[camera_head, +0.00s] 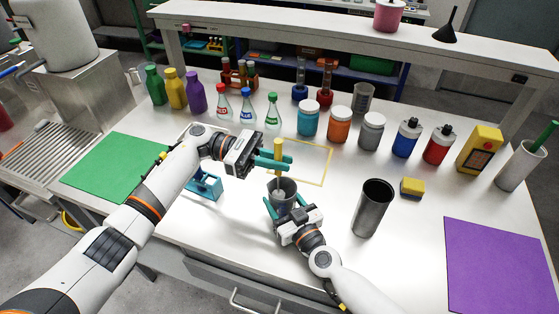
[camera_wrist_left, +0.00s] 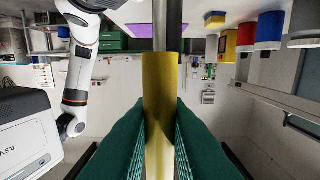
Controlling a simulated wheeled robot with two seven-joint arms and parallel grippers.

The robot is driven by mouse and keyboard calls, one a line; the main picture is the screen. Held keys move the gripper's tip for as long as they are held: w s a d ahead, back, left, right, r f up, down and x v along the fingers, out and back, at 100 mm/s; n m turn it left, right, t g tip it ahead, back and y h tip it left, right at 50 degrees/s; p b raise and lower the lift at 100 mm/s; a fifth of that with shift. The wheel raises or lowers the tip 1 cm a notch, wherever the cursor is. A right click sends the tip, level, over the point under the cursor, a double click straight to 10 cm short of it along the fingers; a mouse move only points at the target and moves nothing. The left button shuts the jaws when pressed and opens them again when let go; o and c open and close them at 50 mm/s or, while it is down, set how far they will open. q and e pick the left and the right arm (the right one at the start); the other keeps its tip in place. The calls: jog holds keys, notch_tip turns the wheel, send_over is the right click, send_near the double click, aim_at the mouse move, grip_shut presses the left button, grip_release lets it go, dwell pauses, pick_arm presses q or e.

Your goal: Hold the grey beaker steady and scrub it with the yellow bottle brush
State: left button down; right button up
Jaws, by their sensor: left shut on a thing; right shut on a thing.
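The yellow bottle brush (camera_head: 278,148) is upright, its handle between the fingers of my left gripper (camera_head: 273,161). The left wrist view also shows the yellow handle (camera_wrist_left: 158,95) between the green fingertips (camera_wrist_left: 160,125). My left gripper is shut on it. The brush's pale lower end reaches into the mouth of the grey beaker (camera_head: 286,187); its tip is hidden inside. The beaker stands upright on the table, in front of the yellow outline. My right gripper (camera_head: 284,209) is shut on the beaker from the near side, its green fingers on either side of the wall.
A tall dark grey cup (camera_head: 371,210) and a yellow sponge (camera_head: 412,187) stand to the right. A blue holder (camera_head: 206,186) sits at left. Bottles and jars line the back. A green mat (camera_head: 115,168) and a purple mat (camera_head: 497,265) lie clear at the sides.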

dwell(1.2)
pick_arm(q)
jog(key=shift+d, duration=0.1)
jog(key=shift+s+d+f, duration=0.1)
jog(key=shift+s+d, duration=0.1)
jog(key=shift+d, duration=0.15)
jog(key=shift+a, duration=0.1)
